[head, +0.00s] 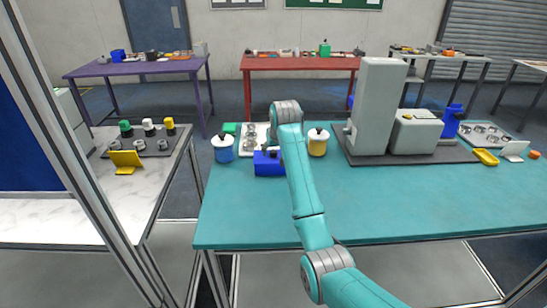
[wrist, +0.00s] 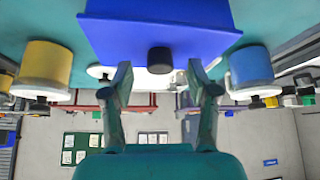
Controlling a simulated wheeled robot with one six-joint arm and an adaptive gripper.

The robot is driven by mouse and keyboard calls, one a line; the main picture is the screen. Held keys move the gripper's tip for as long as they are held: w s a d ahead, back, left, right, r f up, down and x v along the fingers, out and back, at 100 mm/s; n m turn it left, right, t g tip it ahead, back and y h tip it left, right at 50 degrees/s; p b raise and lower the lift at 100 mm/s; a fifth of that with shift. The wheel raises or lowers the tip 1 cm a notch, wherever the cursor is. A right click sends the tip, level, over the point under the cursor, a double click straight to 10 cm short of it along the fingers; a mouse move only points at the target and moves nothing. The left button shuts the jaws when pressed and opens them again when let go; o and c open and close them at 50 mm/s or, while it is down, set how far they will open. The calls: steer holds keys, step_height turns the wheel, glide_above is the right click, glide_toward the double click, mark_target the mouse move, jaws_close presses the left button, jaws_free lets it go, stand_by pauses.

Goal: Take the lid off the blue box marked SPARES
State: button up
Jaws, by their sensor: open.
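The blue box (head: 268,166) stands on the teal table, left of the middle in the head view, partly behind my arm. No marking on it can be read. In the wrist view, which looks upside down, the blue box (wrist: 160,28) fills the top middle, with its lid (wrist: 205,45) on and a black knob (wrist: 160,60) on the lid. My gripper (wrist: 159,68) is open, with one finger on each side of the knob in the picture. Gaps show between the knob and both fingers. My arm hides most of the gripper in the head view.
A blue jar (head: 222,150) and a yellow jar (head: 318,146), both with white lids, flank the box closely. A tray (head: 249,139) lies behind it. A tall grey machine (head: 377,105) stands to the right. The table's front is clear.

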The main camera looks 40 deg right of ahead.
steer(key=shift+w+d+f, duration=0.1)
steer(key=shift+w+f, duration=0.2)
steer(key=shift+f, duration=0.2)
jaws_close()
